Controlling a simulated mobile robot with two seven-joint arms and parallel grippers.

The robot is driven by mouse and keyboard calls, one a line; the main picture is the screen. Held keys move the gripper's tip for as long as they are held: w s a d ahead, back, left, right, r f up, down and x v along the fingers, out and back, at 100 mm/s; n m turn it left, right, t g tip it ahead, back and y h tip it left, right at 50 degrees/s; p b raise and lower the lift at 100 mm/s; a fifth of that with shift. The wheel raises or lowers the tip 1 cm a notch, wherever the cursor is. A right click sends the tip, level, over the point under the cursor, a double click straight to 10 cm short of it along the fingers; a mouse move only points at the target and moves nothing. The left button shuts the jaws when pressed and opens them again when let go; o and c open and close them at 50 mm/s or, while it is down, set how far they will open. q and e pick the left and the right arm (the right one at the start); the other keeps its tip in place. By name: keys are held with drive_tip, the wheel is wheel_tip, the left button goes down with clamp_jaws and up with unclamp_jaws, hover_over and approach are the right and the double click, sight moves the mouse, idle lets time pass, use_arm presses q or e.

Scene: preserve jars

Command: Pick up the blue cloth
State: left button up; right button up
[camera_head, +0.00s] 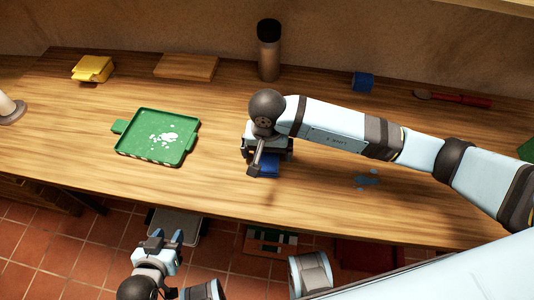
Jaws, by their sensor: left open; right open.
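A blue thing that looks like the folded blue cloth (268,170) lies on the wooden table near its front edge, partly hidden by my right gripper. My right gripper (261,163) is open and pointed down right at the cloth; whether its fingers touch it I cannot tell. My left gripper (168,238) is open and empty, low in front of the table's front edge, well away from the cloth.
A green tray (121,148) with whitish bits stands on the left of the table (60,130).

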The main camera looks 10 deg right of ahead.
drive_tip(key=shift+f, duration=0.4)
drive_tip(key=shift+c, duration=0.5)
drive_tip(key=c, duration=0.9)
drive_tip(key=shift+r, duration=0.1)
wheel_tip(320, 180, up, 20)
drive_tip(key=shift+f+p, duration=0.1)
drive_tip(key=shift+p, duration=0.2)
